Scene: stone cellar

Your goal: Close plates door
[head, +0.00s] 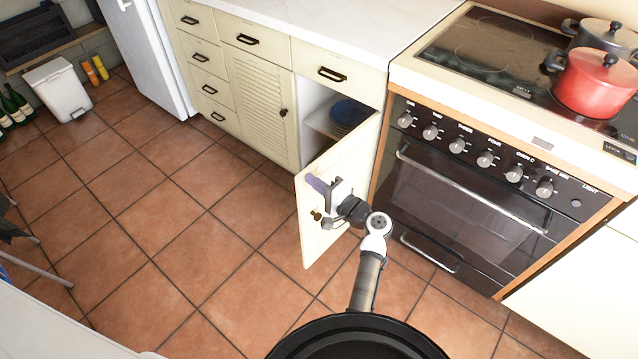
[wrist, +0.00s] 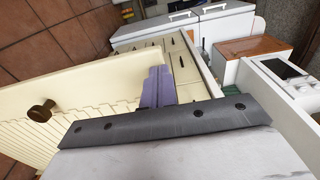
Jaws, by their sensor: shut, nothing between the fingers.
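The cream plates door (head: 345,165) stands wide open, swung out from the lower cabinet beside the oven. Its round brown knob (head: 317,215) is near the free edge, and it also shows in the wrist view (wrist: 41,111). Blue plates (head: 350,113) are stacked inside the open compartment, partly hidden by the door. My gripper (head: 318,186) is shut and empty at the door's outer face, near the free edge and above the knob. In the wrist view its purple fingers (wrist: 158,88) are together close to the door; whether they touch it I cannot tell.
The oven (head: 460,195) stands right of the door, with a red pot (head: 595,85) on its hob. A closed louvred door (head: 262,105) and several drawers are to the left. A white bin (head: 60,90) and bottles stand far left. The tiled floor (head: 190,210) left of the door is clear.

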